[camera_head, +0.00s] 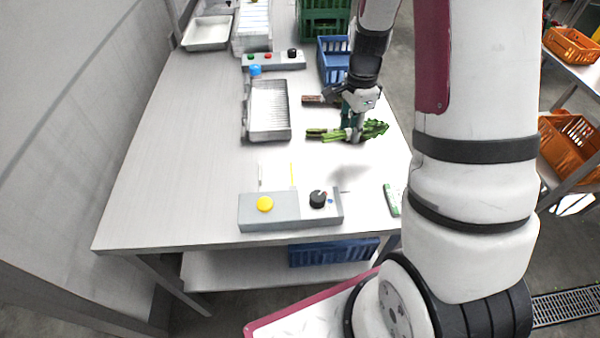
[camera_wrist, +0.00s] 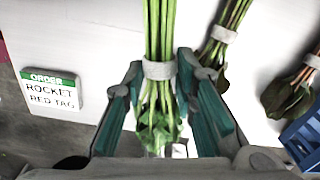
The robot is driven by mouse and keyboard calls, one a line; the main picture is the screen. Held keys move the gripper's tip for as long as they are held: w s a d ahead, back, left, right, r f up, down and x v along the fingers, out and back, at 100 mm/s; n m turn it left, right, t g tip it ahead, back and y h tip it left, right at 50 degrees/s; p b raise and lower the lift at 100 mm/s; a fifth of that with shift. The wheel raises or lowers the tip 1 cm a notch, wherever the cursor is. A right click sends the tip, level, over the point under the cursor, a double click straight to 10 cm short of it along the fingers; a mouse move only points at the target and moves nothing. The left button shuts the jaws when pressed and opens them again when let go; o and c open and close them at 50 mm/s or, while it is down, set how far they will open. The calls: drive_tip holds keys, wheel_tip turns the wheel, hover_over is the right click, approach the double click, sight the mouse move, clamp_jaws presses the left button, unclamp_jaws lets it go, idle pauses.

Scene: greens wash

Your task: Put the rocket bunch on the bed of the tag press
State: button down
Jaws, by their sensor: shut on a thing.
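The rocket bunch, with green stems (camera_head: 325,134) and leaves (camera_head: 375,128), lies across my gripper (camera_head: 354,132) on the right side of the table. In the wrist view its stems (camera_wrist: 159,35) run between the teal fingers of my gripper (camera_wrist: 162,110), near a pale grey band. The fingers are shut on the bunch; whether it clears the table is hard to tell. A grey console (camera_head: 290,212) with a yellow button and black dial stands at the near edge. Behind it is a ribbed metal tray (camera_head: 285,137) with a blue knob. Which unit is the tag press is unclear.
An order card (camera_wrist: 50,92) reads rocket, red tag. A button panel (camera_head: 273,61) stands at the back.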

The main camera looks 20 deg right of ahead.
drive_tip(key=shift+s+d+f+m, duration=0.15)
drive_tip(key=shift+s+m, duration=0.1)
drive_tip(key=shift+m, duration=0.55)
drive_tip(key=p, duration=0.3)
hover_over(297, 174)
drive_tip(key=shift+f, duration=2.5)
drive_tip(key=shift+f, duration=0.15)
drive_tip(key=c, duration=1.3)
unclamp_jaws()
